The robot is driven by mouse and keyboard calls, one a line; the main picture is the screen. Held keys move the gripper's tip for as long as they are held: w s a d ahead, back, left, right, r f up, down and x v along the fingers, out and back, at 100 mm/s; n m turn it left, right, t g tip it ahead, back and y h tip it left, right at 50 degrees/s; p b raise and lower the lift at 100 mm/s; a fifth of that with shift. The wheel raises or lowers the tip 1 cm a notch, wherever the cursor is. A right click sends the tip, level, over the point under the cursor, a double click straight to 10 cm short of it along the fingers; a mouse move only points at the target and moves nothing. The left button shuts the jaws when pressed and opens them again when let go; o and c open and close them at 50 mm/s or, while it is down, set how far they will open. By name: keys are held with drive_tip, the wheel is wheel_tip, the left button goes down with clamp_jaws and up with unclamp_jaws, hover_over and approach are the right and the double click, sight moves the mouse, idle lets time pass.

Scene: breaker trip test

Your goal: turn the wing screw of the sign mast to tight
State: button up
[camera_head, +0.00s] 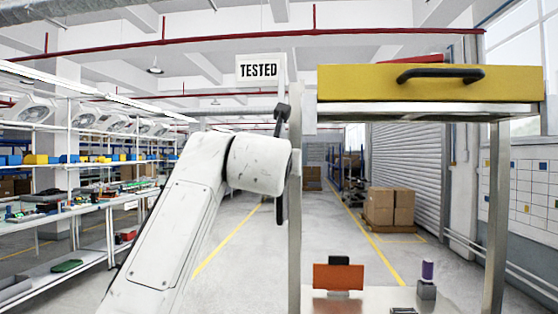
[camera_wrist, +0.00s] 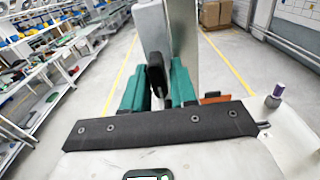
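The white sign (camera_head: 258,70) reading "TESTED" stands high in the head view, beside a steel post. The black wing screw (camera_head: 282,113) shows below the sign, its top tilted a little to the right. In the wrist view, a black knob (camera_wrist: 156,74), apparently the wing screw, sits upright in front of a pale grey upright plate (camera_wrist: 151,28). The teal fingers of my gripper (camera_wrist: 157,88) flank this knob closely, one on each side. Whether they touch it is unclear. In the head view, my arm hides most of the gripper.
A yellow drawer box (camera_head: 430,83) with a black handle tops a steel frame with posts (camera_head: 295,220). Below are an orange block (camera_head: 338,277) and a purple-topped object (camera_head: 427,271). Shelving (camera_head: 80,200) lines the left; boxes (camera_head: 390,206) stand behind. The floor aisle is clear.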

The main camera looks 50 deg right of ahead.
drive_tip(key=shift+o, duration=1.1)
drive_tip(key=shift+r, duration=0.15)
drive_tip(key=b+v, duration=0.2)
drive_tip(key=v, duration=0.9)
drive_tip(key=shift+w, duration=0.1)
